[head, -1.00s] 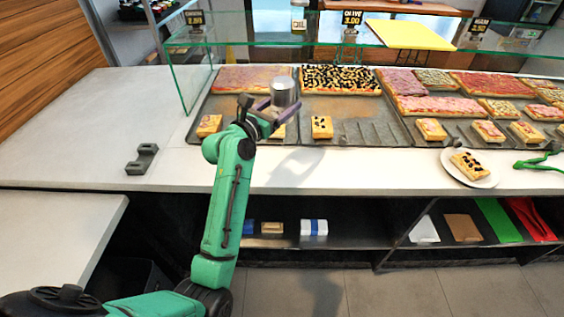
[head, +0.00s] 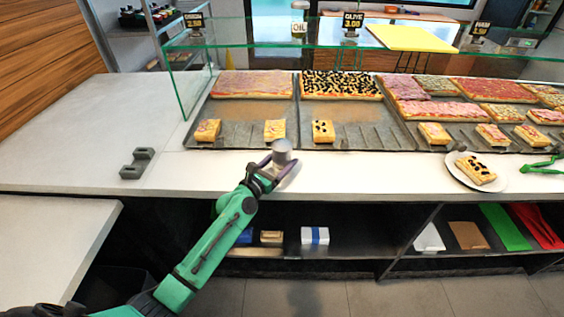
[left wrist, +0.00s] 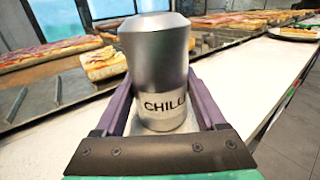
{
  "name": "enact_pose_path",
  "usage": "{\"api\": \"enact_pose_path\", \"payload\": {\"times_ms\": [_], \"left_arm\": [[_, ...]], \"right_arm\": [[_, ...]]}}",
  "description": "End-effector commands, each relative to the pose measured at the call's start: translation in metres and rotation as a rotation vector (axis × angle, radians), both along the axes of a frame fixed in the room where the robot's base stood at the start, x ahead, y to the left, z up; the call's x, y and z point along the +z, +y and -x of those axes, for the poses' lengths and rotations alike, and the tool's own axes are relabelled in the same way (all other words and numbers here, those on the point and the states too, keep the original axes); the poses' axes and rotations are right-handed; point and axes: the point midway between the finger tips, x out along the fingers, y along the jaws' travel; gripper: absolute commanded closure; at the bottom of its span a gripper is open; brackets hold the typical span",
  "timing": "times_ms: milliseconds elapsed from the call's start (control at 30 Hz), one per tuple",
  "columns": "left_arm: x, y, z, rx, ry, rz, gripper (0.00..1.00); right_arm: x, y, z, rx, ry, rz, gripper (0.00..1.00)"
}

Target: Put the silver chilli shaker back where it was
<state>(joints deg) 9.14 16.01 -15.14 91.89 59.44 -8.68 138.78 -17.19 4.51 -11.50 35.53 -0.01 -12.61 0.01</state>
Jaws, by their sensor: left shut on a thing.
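The silver chilli shaker (head: 282,150) is upright in my left gripper (head: 274,168), over the front strip of the white counter. In the left wrist view the shaker (left wrist: 155,60) stands between the two purple-grey fingers of the left gripper (left wrist: 163,112), with a pale label reading "CHILL" low on its side. I cannot tell whether its base touches the counter. My right gripper is not in view.
A grey two-part holder (head: 137,163) sits on the counter to the left. Metal trays (head: 345,138) with pizzas lie behind the shaker, under a glass shelf (head: 300,45). A plate (head: 456,173) with a slice and green tongs (head: 543,165) are at the right.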

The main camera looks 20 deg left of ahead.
Motion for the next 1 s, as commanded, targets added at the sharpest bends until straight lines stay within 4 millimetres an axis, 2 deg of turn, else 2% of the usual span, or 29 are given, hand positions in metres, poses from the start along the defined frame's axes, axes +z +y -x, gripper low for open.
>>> {"api": "enact_pose_path", "payload": {"times_ms": [133, 167, 200, 233, 567, 767, 1000], "left_arm": [[-0.004, 0.000, 0.000, 0.000, -0.001, 0.000, 0.54], [-0.004, 0.000, 0.000, 0.000, 0.000, 0.000, 0.23], [-0.003, 0.000, 0.000, 0.000, 0.000, 0.000, 0.08], [-0.003, 0.000, 0.000, 0.000, 0.000, 0.000, 0.00], [0.003, 0.000, 0.001, -0.001, 0.000, 0.001, 0.00], [0.000, 0.011, 0.032, 0.000, 0.002, 0.000, 0.00], [-0.003, 0.033, 0.088, -0.002, 0.004, -0.001, 0.00]], "right_arm": [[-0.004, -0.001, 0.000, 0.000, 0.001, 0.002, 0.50], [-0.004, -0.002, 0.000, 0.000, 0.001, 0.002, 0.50], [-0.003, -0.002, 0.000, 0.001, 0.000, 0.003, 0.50], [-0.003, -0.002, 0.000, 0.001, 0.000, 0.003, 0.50], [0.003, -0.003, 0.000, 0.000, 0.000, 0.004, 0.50], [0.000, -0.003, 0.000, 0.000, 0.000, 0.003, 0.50], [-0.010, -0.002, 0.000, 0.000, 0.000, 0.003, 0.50]]}}
